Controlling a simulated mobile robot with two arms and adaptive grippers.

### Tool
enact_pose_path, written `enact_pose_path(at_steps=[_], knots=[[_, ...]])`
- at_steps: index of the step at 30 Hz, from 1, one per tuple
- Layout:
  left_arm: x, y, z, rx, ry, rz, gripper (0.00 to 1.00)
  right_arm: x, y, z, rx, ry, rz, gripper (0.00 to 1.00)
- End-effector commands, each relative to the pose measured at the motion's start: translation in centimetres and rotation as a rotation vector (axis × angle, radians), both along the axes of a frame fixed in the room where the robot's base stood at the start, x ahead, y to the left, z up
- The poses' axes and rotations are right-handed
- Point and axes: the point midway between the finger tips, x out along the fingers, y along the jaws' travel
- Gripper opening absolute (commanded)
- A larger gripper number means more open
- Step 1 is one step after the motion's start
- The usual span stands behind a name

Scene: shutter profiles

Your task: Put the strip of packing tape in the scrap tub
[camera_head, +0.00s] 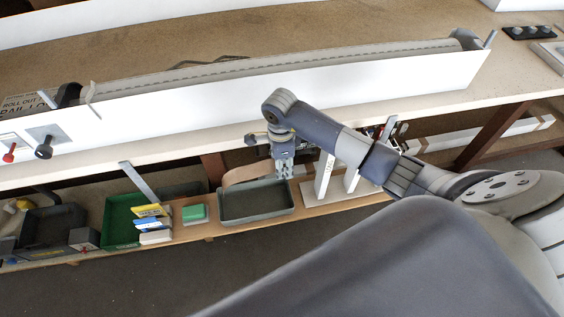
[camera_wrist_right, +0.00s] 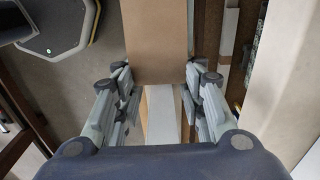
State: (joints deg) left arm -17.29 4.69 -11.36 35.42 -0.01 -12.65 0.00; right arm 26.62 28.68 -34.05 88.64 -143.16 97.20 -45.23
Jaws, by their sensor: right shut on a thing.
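My right gripper (camera_head: 284,172) points down in front of the long white shutter box, just above the back right of a grey open tub (camera_head: 256,217), which looks like the scrap tub. In the right wrist view my right gripper (camera_wrist_right: 160,92) is shut on a flat brown strip, the packing tape (camera_wrist_right: 158,40), which runs away from between the fingers. In the head view the tape (camera_head: 243,174) shows as a tan curved piece left of the fingers, over the tub's back edge. The tub's visible floor looks empty. My left gripper is out of view.
The tub stands on a low wooden shelf (camera_head: 225,227) under the bench. A green tray (camera_head: 117,222), small boxes and a green block (camera_head: 194,213) are to its left. White profile pieces (camera_head: 325,178) stand close on its right. The bench edge overhangs behind.

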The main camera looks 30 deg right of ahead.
Motion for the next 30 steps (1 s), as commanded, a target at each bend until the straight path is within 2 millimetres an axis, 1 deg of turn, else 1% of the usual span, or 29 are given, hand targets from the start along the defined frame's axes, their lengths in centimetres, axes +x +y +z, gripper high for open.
enact_pose_path(at_steps=[1, 15, 21, 29, 30], knots=[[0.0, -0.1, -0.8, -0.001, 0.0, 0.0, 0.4, 0.0, 0.1, -1.0, 0.001, 0.001, 0.0, 0.26], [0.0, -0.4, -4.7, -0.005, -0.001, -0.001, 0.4, 0.0, 0.0, -5.6, -0.001, -0.001, 0.0, 0.26], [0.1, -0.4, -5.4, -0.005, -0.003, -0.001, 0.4, 0.1, 0.0, -6.5, 0.0, -0.001, 0.0, 0.26], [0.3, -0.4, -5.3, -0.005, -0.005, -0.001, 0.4, 0.0, 0.0, -6.4, 0.0, 0.0, 0.0, 0.26], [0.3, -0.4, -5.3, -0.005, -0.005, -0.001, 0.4, 0.0, 0.0, -6.4, 0.0, 0.0, 0.0, 0.38]])
